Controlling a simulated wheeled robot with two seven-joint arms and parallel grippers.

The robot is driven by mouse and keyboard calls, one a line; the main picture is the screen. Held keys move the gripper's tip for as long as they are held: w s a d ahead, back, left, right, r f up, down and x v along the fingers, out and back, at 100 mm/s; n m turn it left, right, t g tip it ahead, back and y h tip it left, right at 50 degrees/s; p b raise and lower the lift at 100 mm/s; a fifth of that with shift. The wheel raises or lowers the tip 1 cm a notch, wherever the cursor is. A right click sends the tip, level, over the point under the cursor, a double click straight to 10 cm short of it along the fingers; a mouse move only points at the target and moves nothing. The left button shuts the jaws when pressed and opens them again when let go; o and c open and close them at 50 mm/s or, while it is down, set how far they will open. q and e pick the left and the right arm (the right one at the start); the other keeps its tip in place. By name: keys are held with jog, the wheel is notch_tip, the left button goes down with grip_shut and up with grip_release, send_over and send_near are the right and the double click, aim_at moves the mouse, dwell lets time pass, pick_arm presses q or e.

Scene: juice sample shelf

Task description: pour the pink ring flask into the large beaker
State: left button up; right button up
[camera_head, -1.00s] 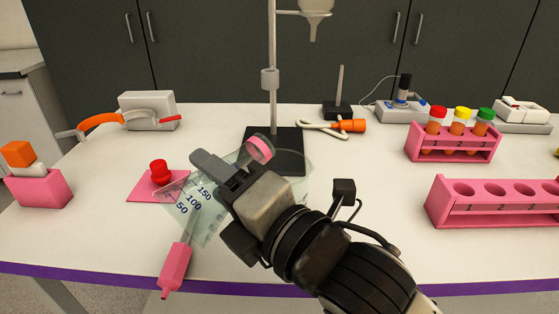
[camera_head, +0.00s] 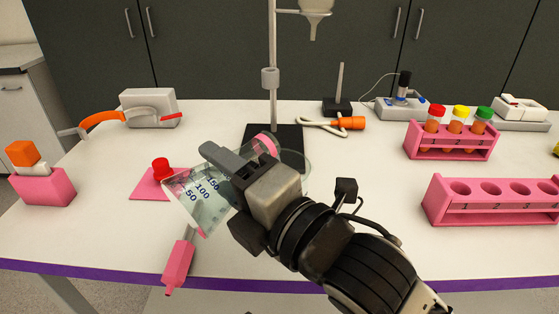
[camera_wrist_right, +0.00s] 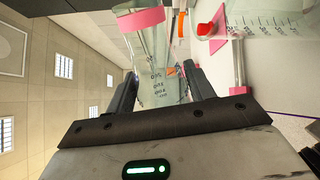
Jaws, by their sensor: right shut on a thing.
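The pink ring flask (camera_head: 191,200) is clear glass with dark numbers. It is tilted, its wide base at lower left and its pink-ringed neck (camera_head: 267,143) at upper right. My right gripper (camera_head: 222,160) is shut on it and hides its middle. In the right wrist view, the flask (camera_wrist_right: 160,80) sits between the two fingers (camera_wrist_right: 158,88), pink ring at the top. The large beaker (camera_head: 301,158) is faint clear glass behind the gripper, by the stand base. The flask's neck overlaps it in the picture; the gap cannot be judged. My left gripper is not in view.
A red-bulb item on a pink square (camera_head: 148,187) and a pink-footed glass tube (camera_head: 178,264) are left of the gripper. A stand (camera_head: 272,100) rises behind. Pink racks (camera_head: 490,214) are at right. The front-right table is partly clear.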

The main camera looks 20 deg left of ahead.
pick_arm(q)
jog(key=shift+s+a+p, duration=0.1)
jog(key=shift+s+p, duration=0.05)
jog(key=shift+p, duration=0.35)
pick_arm(e)
jog(key=shift+w+r+m, duration=0.1)
jog(key=shift+r+m, duration=0.2)
jog(key=shift+r, duration=0.05)
pick_arm(q)
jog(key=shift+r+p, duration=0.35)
jog(key=shift+p, duration=0.15)
pick_arm(e)
jog(key=shift+d+r+m, duration=0.1)
jog(key=shift+r+m, duration=0.1)
jog(key=shift+m, duration=0.2)
dwell(0.7)
pick_arm(q)
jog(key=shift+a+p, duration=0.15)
jog(key=shift+p, duration=0.15)
pick_arm(e)
jog(key=shift+w+r+m, duration=0.1)
jog(key=shift+r+m, duration=0.1)
jog(key=shift+m, duration=0.1)
dwell(0.4)
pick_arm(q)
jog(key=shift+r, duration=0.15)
pick_arm(e)
jog(key=shift+f+m, duration=0.15)
jog(key=shift+m, duration=0.25)
dwell(0.9)
